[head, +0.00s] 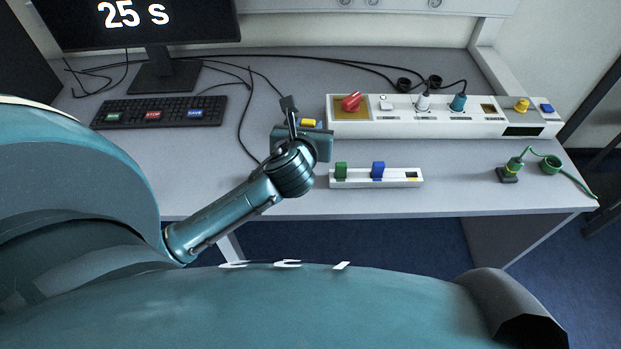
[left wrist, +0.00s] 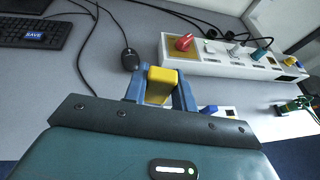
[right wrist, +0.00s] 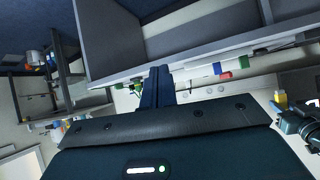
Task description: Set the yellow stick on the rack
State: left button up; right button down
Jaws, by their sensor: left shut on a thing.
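The yellow stick (left wrist: 160,86) is between the two blue fingers of my left gripper (left wrist: 160,92), which is shut on it. In the head view its yellow end (head: 308,123) shows at my left gripper (head: 304,130), left of the white rack (head: 362,183). The rack lies near the table's front edge. A green stick (head: 341,170) stands at its left end and a blue stick (head: 378,169) near its middle. A yellow-marked place (head: 412,178) at its right end looks empty. My right gripper (right wrist: 157,85) is shut and empty, seen only in the right wrist view.
A long white panel (head: 440,128) with a red knob (head: 351,102) and plugs stands behind the rack. A keyboard (head: 160,111) and monitor are at the back left. A green connector with cable (head: 515,163) lies to the right. The table between it and the rack is clear.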

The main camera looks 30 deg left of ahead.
pick_arm(q)
jog(key=a+f, duration=0.1)
jog(key=f, duration=0.3)
jog(key=a+f+n+y+b, duration=0.1)
jog(key=f, duration=0.3)
jog(key=w+f+g+y, duration=0.1)
jog(key=f, duration=0.3)
jog(key=shift+w+a+f+n+b, duration=0.1)
jog(key=shift+a+f+n+b, duration=0.2)
jog(key=shift+a+n+b, duration=0.1)
jog(key=shift+f+b, duration=0.65)
jog(key=shift+f, duration=1.6)
jog(key=o, duration=0.9)
jog(key=shift+o, duration=0.2)
